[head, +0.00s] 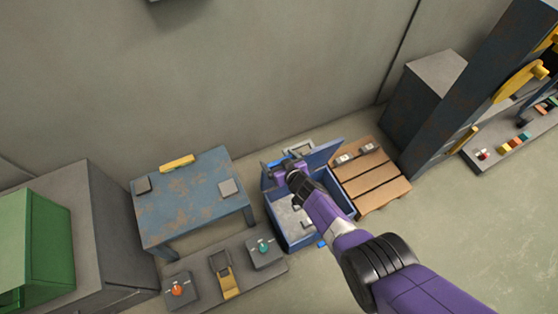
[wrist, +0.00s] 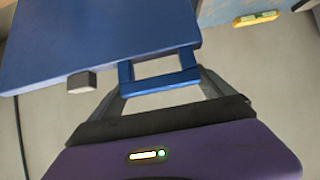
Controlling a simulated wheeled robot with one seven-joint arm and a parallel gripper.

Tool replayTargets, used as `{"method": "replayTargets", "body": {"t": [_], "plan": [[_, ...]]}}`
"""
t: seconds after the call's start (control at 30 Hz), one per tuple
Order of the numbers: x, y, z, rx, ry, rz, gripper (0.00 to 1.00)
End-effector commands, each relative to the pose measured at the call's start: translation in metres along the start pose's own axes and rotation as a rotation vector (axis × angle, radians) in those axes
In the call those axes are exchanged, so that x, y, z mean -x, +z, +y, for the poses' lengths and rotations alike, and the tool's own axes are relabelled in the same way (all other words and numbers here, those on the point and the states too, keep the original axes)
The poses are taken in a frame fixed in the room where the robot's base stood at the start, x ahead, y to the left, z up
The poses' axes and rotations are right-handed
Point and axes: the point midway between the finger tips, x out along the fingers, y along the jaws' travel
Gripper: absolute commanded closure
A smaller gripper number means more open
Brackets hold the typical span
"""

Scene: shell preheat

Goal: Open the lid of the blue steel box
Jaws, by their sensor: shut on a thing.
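The blue steel box (head: 283,237) stands on the floor near the wall, with its inside partly in view. Its blue lid (head: 325,153) is raised and tilted up at the wall side of the box. In the wrist view the lid (wrist: 100,38) fills the upper left, with a blue bar handle (wrist: 160,82) at its edge. My gripper (wrist: 162,84) is shut on this handle. In the head view my gripper (head: 283,166) is at the lid's left part, and my arm hides part of the box and lid.
A wooden pallet (head: 372,186) with small grey pieces lies right of the box. A worn blue table (head: 190,205) stands left. A low control panel (head: 245,268) with orange and teal knobs is in front. A rusty blue column (head: 470,85) stands right. Open floor (head: 470,215) lies at right.

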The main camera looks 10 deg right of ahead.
Motion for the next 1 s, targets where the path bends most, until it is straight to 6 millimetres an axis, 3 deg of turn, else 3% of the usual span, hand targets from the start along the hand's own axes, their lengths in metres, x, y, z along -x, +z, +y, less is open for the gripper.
{"method": "replayTargets", "body": {"t": [0.13,0.17,0.2,0.57,1.0], "plan": [[0.000,0.001,0.000,0.000,0.001,-0.002,0.81],[0.000,0.002,0.000,0.000,0.001,-0.002,0.06],[0.000,0.002,0.000,0.000,0.001,-0.002,0.00],[0.006,0.001,0.000,0.000,0.001,-0.003,0.00],[0.057,-0.003,0.000,-0.001,0.001,-0.003,0.00]]}}
